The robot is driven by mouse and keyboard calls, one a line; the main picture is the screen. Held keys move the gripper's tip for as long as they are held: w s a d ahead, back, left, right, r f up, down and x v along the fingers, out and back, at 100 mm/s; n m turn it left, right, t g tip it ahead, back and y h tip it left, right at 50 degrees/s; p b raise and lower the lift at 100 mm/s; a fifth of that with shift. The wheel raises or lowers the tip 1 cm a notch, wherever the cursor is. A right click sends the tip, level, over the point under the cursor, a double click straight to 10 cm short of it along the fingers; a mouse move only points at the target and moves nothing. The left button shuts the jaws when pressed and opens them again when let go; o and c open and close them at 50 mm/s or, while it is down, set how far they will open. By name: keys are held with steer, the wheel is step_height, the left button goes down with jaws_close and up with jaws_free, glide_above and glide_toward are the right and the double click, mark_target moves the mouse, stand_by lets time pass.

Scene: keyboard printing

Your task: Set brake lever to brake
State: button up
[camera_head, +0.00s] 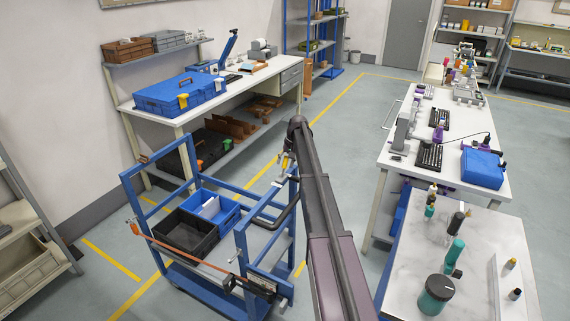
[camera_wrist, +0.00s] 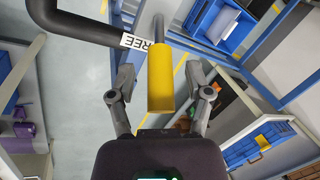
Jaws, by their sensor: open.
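The brake lever has a yellow grip (camera_wrist: 160,80) on a grey rod, seen in the wrist view. A white label (camera_wrist: 138,42) beside it is partly covered, with the letters "REE" showing. My gripper (camera_wrist: 162,72) is open, with one finger on each side of the yellow grip; I cannot tell whether either finger touches it. In the head view, my gripper (camera_head: 285,162) is at the upper right corner of the blue cart (camera_head: 262,213), small and partly hidden by my arm.
The cart carries a black bin (camera_head: 186,233) and a blue bin (camera_head: 218,212). A dark curved bar (camera_wrist: 85,32) runs close left of the lever. A workbench with a blue toolbox (camera_head: 180,94) stands behind the cart. A white table (camera_head: 440,185) is to the right, with open floor between.

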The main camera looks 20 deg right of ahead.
jaws_close()
